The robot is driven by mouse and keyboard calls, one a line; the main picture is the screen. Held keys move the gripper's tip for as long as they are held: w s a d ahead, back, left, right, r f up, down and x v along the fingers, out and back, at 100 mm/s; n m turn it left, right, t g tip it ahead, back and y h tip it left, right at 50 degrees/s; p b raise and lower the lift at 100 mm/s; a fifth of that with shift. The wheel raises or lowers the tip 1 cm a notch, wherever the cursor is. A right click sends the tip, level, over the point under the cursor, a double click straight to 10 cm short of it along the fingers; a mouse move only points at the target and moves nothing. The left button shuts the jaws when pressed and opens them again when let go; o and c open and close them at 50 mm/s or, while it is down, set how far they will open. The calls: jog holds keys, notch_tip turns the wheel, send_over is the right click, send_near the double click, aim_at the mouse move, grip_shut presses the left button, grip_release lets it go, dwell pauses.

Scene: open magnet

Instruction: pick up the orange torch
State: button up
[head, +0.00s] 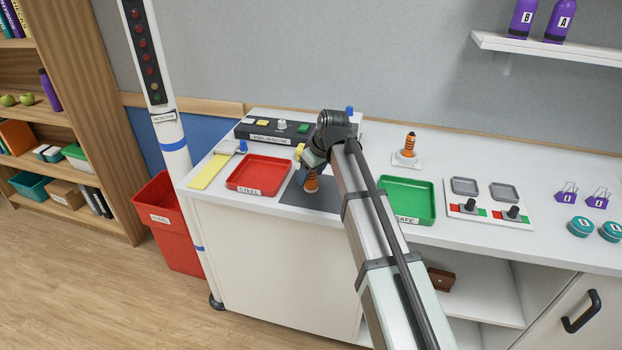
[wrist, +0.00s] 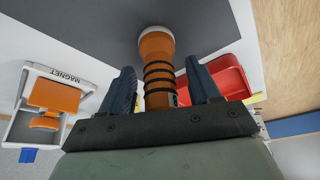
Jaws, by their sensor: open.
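The orange torch (head: 311,183) has black rings and a pale end. It appears to stand upright, pale end down, on a dark grey mat (head: 322,203) on the white counter. In the wrist view the torch (wrist: 157,62) lies between the two blue-grey fingers of my gripper (wrist: 161,78), with its pale end toward the mat. The fingers are open, with a visible gap on each side of the torch. In the head view my gripper (head: 310,168) is over the torch and hides its upper part.
A red STEEL tray (head: 259,174) is left of the mat, a green SAFE tray (head: 408,197) right of it. A black console (head: 265,132) stands behind. Another orange item (head: 408,145) stands on a white base at back right. A switch panel (head: 489,204) lies further right.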

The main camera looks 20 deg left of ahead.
jog(key=c, duration=1.1)
jog(key=shift+r, duration=0.1)
